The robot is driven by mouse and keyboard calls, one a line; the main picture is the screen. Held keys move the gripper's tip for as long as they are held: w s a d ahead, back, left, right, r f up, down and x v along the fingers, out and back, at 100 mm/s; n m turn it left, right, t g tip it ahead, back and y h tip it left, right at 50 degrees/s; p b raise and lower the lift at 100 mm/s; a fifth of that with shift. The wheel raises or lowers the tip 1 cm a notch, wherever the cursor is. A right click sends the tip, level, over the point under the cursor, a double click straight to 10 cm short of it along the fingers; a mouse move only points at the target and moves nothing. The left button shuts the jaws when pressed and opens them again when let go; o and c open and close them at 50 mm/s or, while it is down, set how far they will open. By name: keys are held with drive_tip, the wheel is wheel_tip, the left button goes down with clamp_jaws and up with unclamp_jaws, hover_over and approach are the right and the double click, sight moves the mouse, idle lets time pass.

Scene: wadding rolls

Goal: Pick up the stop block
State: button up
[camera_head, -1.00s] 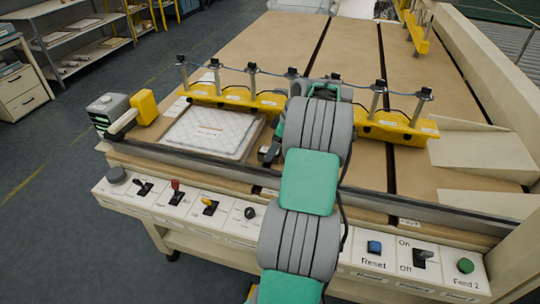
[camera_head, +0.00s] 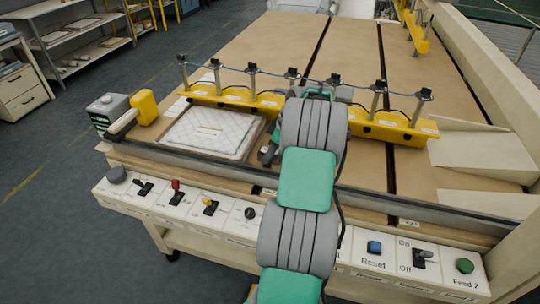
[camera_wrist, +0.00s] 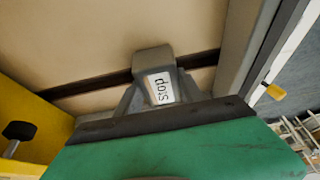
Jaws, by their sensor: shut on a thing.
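The stop block (camera_wrist: 152,60) is a grey block with a white label reading "Stop", seen in the wrist view. My gripper (camera_wrist: 158,92) is shut on it, with a grey finger on each side of the label. The tan table top with a dark slot shows behind the block; I cannot tell whether the block touches it. In the head view my arm covers most of the gripper, and the block cannot be made out clearly there.
A yellow bar with posts (camera_head: 235,96) crosses the table (camera_head: 300,40) behind my arm. A white quilted pad (camera_head: 212,132) lies to the left. A grey rail and a switch panel (camera_head: 190,205) run along the front.

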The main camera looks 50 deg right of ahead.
clamp_jaws()
drive_tip(key=shift+r, duration=0.1)
